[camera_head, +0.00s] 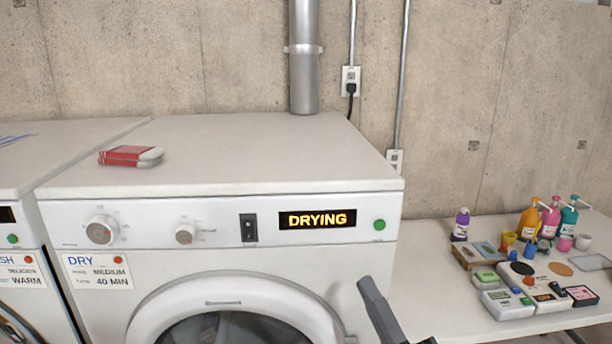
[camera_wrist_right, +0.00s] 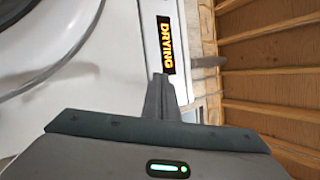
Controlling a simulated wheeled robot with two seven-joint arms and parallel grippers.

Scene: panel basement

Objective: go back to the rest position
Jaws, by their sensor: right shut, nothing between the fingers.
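My right gripper (camera_head: 366,284) is at the lower middle of the head view, in front of the dryer (camera_head: 260,180) and to the right of its round door (camera_head: 225,285). It is shut and empty. In the right wrist view the closed fingers (camera_wrist_right: 160,78) point toward the dryer's front, close to the lit display (camera_wrist_right: 166,45). In the head view the display (camera_head: 317,220) reads DRYING, with a green button (camera_head: 379,225) to its right. I cannot tell whether the fingers touch the dryer. My left gripper is not in view.
A red and white box-like item (camera_head: 131,156) lies on the dryer top. Another white machine (camera_head: 20,240) stands at the left. A white table (camera_head: 430,285) at the right holds bottles (camera_head: 550,215) and several small devices. A concrete wall (camera_head: 200,60) closes the back.

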